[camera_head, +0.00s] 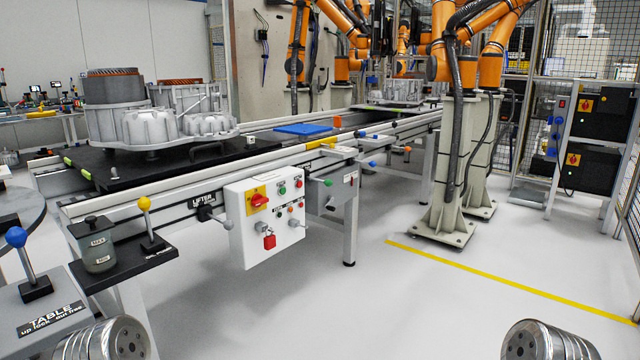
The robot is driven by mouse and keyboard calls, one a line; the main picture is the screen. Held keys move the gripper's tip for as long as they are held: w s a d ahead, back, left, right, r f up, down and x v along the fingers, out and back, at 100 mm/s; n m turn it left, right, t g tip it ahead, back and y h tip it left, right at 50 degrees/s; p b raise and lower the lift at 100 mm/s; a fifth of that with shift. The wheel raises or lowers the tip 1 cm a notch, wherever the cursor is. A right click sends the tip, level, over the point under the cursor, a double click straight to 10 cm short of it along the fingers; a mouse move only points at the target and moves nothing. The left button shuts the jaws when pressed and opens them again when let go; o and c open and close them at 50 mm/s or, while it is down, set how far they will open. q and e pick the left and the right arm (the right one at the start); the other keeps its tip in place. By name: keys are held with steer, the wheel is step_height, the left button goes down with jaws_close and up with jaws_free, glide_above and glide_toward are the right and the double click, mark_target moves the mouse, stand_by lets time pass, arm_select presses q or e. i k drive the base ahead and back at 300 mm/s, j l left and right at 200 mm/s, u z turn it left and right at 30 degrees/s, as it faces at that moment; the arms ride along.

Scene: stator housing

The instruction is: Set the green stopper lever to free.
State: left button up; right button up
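A green ball knob (328,183), which looks like the green stopper lever, sticks out from the front of the conveyor frame, just right of the white control box. A small labelled grey panel (345,190) sits behind and beside it. The label is too small to read, so I cannot tell the lever's setting. Neither gripper is in view. Only rounded metal parts, apparently of my own arms, show at the bottom left and bottom right edges, well below and apart from the lever.
The white control box (264,222) with a red switch and padlock juts out left of the lever. Blue-knobbed (372,164) and orange-knobbed (407,150) levers stand further along the conveyor. A robot pedestal (442,222) stands to the right. The floor in front is clear.

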mark_target(328, 183)
steer(key=i+l, duration=1.25)
steer(key=i+j+u, duration=0.05)
steer(key=i, duration=0.05)
